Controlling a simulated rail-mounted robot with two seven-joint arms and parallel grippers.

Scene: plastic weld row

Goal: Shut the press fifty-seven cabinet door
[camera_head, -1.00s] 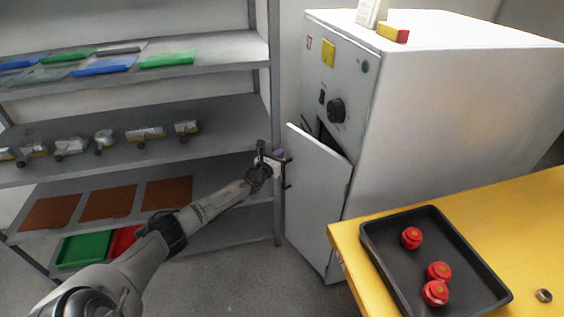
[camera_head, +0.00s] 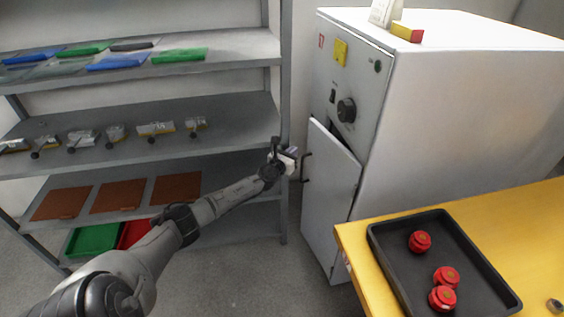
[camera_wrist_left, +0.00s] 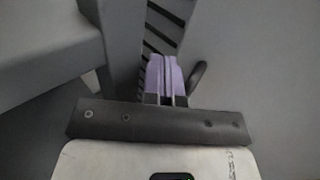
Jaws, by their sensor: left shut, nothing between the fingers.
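The press cabinet door (camera_head: 329,210) is a light grey panel low on the front of the white press cabinet (camera_head: 460,120). My left gripper (camera_head: 294,155) is just left of the handle, in front of the door. In the left wrist view its purple fingertips (camera_wrist_left: 167,80) are together and empty, with the dark handle (camera_wrist_left: 197,76) close to their right. I cannot tell whether they touch the door. My right gripper is out of view.
A grey shelf rack (camera_head: 130,105) with plates, metal parts and bins stands left, its post close to my left gripper. A yellow table (camera_head: 530,225) with a black tray (camera_head: 378,240) of red parts (camera_head: 420,242) stands right, in front of the cabinet.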

